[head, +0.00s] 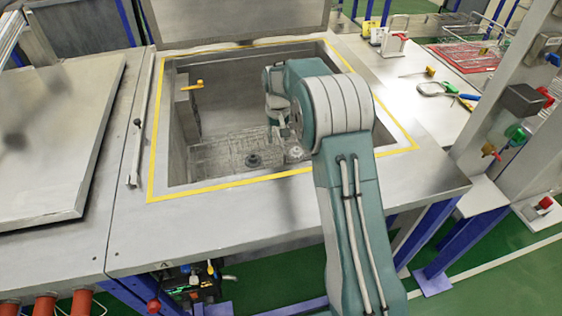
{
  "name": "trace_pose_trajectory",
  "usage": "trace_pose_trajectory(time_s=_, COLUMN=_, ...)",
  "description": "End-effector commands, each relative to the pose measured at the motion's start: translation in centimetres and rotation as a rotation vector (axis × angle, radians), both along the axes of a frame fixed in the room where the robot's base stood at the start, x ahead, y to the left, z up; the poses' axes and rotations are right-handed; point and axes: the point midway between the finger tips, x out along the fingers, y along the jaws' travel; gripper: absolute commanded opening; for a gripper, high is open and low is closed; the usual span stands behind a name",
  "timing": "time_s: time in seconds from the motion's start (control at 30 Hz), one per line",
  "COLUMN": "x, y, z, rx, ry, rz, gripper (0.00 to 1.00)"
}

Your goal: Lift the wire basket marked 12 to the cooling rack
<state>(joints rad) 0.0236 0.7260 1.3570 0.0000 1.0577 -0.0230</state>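My arm reaches over the front edge into an open, yellow-edged tank (181,150). Its grey end, with my gripper (273,118), is partly hidden behind the teal joint, so I cannot tell whether its fingers are open or holding anything. A grey, mesh-like surface (222,152) lies low in the tank, below and left of my gripper; it may be a wire basket. Dark and pale round pieces are near it. No mark 12 is readable. At the far right, a wire frame (480,52) lies over a red surface; whether this is the cooling rack is unclear.
The tank's lid (236,18) stands raised at the back. A closed lid (55,135) lies to the left, with a thin rod (138,130) beside it. A post with coloured knobs (515,100) stands at the right.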

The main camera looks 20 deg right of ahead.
Motion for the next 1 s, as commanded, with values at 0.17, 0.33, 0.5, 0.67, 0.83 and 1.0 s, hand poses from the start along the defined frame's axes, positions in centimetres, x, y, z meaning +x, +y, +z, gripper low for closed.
trace_pose_trajectory(time_s=0.17, x=0.0, y=0.0, z=0.0, rx=0.000, ry=0.000, rz=0.000, gripper=0.00)
trace_pose_trajectory(time_s=0.33, x=0.1, y=0.0, z=0.2, rx=0.000, ry=-0.006, rz=0.000, gripper=0.00)
trace_pose_trajectory(time_s=0.5, x=0.1, y=0.0, z=0.4, rx=0.000, ry=-0.006, rz=0.000, gripper=0.00)
trace_pose_trajectory(time_s=0.67, x=0.1, y=0.0, z=1.1, rx=0.000, ry=-0.006, rz=0.000, gripper=0.00)
trace_pose_trajectory(time_s=0.83, x=0.1, y=0.0, z=1.9, rx=0.000, ry=-0.007, rz=0.000, gripper=0.00)
trace_pose_trajectory(time_s=1.0, x=0.1, y=0.0, z=2.6, rx=0.000, ry=-0.007, rz=0.000, gripper=0.00)
